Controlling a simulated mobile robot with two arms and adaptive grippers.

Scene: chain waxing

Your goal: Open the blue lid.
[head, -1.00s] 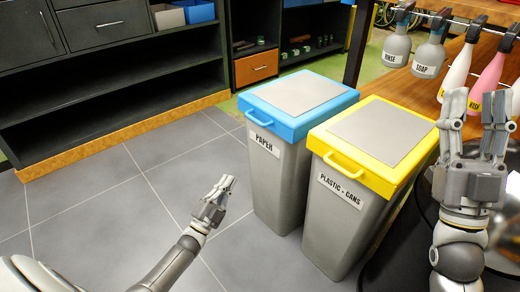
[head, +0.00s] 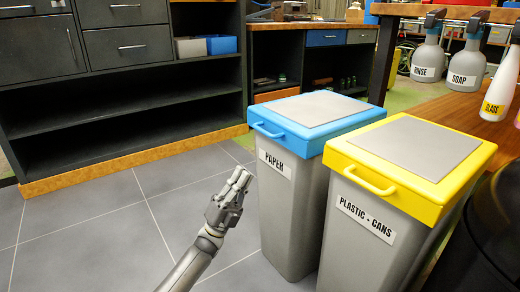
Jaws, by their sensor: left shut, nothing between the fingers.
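The blue lid (head: 309,115) with a grey top panel lies flat and closed on the grey paper bin (head: 292,215). A blue handle (head: 267,130) sticks out from the lid's front left edge. My left gripper (head: 241,179) is shut and empty. In the picture it is left of the paper bin and below the handle, apart from the lid. My right gripper is out of view.
A bin with a yellow lid (head: 409,150), labelled plastic and cans, stands right beside the paper bin. Dark shelves (head: 120,105) stand at the back left. Spray bottles (head: 427,60) hang at the upper right. Tiled floor (head: 100,225) is clear on the left.

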